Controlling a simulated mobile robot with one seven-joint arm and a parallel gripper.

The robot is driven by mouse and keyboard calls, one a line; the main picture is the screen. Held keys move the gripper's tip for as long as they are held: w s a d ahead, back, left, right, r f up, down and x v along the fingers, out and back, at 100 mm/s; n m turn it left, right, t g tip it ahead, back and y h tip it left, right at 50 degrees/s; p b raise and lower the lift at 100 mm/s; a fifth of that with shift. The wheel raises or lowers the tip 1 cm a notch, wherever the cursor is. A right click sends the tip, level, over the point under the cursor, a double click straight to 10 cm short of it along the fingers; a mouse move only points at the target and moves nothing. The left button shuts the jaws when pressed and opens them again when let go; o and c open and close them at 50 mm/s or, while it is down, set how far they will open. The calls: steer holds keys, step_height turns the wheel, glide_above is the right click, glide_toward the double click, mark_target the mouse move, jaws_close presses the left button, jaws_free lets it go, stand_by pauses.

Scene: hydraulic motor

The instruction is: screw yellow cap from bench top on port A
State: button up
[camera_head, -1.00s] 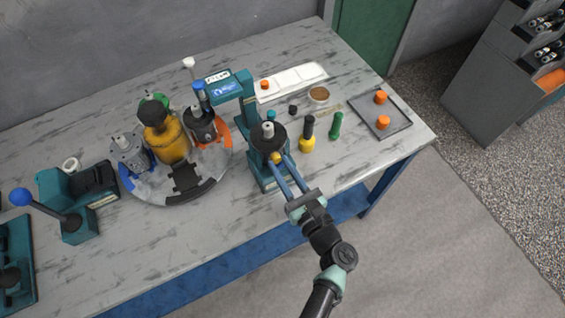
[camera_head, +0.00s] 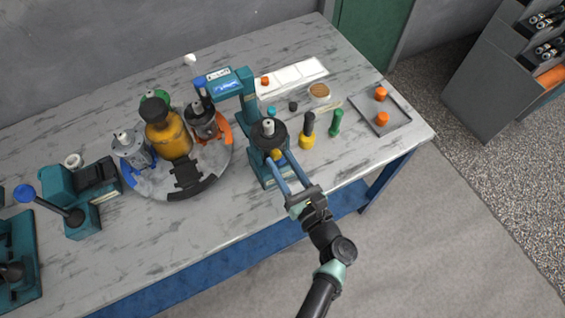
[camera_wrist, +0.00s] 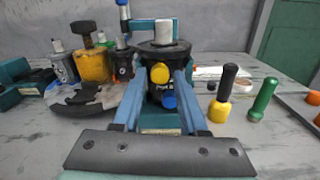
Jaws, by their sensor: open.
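The yellow cap (camera_wrist: 160,73) sits on the front of a dark motor (camera_wrist: 154,53) held in the teal stand; the yellow cap also shows in the head view (camera_head: 277,155). A blue cap (camera_wrist: 168,101) sits just below it on the same motor. My gripper (camera_head: 278,160) is open, with its two blue fingers on either side of the yellow cap and gaps beside it. In the wrist view the fingers reach forward around the caps. The port lettering between the caps is partly hidden and too small to read surely. How far the cap is threaded cannot be told.
The teal stand (camera_head: 249,106) rises behind the motor. A yellow-tipped tool (camera_head: 308,132) and a green one (camera_head: 336,123) stand to the right. A round turntable (camera_head: 213,172) with several motors stands left. A tray (camera_head: 399,122) with orange caps lies right. The front bench strip is clear.

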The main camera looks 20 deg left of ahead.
steer(key=n+b, duration=0.6)
steer(key=n, duration=0.3)
steer(key=shift+f+n+b, duration=0.1)
steer(key=shift+n+b, duration=0.2)
steer(key=shift+n, duration=0.1)
jaws_close()
